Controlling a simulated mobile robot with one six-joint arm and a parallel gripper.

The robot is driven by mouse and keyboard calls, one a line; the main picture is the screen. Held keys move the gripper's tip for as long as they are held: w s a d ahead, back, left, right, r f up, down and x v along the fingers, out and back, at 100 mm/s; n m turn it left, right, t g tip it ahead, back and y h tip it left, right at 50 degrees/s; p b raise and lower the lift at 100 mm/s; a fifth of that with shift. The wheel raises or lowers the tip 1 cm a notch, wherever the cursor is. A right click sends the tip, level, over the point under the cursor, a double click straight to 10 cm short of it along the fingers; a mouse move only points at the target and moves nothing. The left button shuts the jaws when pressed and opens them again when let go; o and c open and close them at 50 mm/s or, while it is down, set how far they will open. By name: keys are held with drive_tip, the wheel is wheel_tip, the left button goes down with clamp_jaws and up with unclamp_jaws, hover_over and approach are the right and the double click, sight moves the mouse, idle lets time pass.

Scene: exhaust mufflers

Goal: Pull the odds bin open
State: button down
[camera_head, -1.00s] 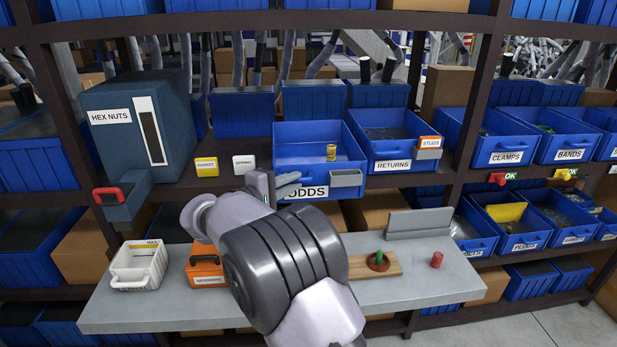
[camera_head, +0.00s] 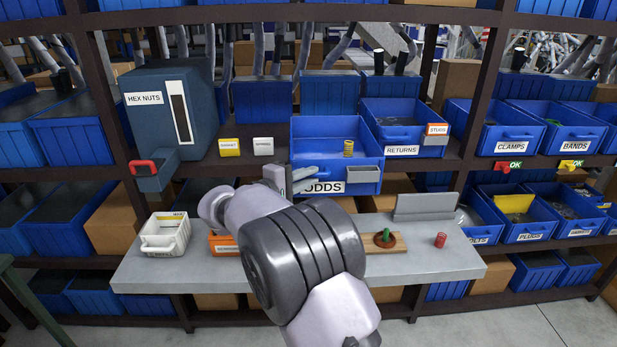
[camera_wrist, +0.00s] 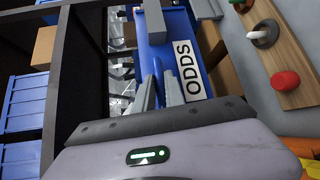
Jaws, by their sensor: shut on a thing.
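The odds bin (camera_head: 336,131) is a blue open-top bin on the middle shelf, with a white ODDS label and its front jutting past the RETURNS bin beside it. A small yellowish cylinder (camera_head: 348,148) stands inside it. My gripper (camera_head: 289,179) is at the left of the bin's front, beside the label. In the wrist view, my gripper's two fingers (camera_wrist: 159,92) are closed on a blue part of the bin front, next to the ODDS label (camera_wrist: 180,66). My arm hides the lower left of the front; the exact grip point is partly covered.
A grey bench (camera_head: 420,262) lies below, carrying a white bin (camera_head: 165,236), an orange box (camera_head: 224,246), a wooden board (camera_head: 398,243) and a red cylinder (camera_head: 440,240). A HEX NUTS dispenser (camera_head: 160,112) stands left. The RETURNS bin (camera_head: 404,128) adjoins on the right.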

drive_tip(key=c, duration=1.4)
unclamp_jaws()
drive_tip(key=p+v, duration=0.4)
drive_tip(key=v, duration=1.3)
drive_tip(key=shift+s+p, duration=0.2)
drive_tip(key=shift+p, duration=0.2)
drive_tip(key=shift+a, duration=0.15)
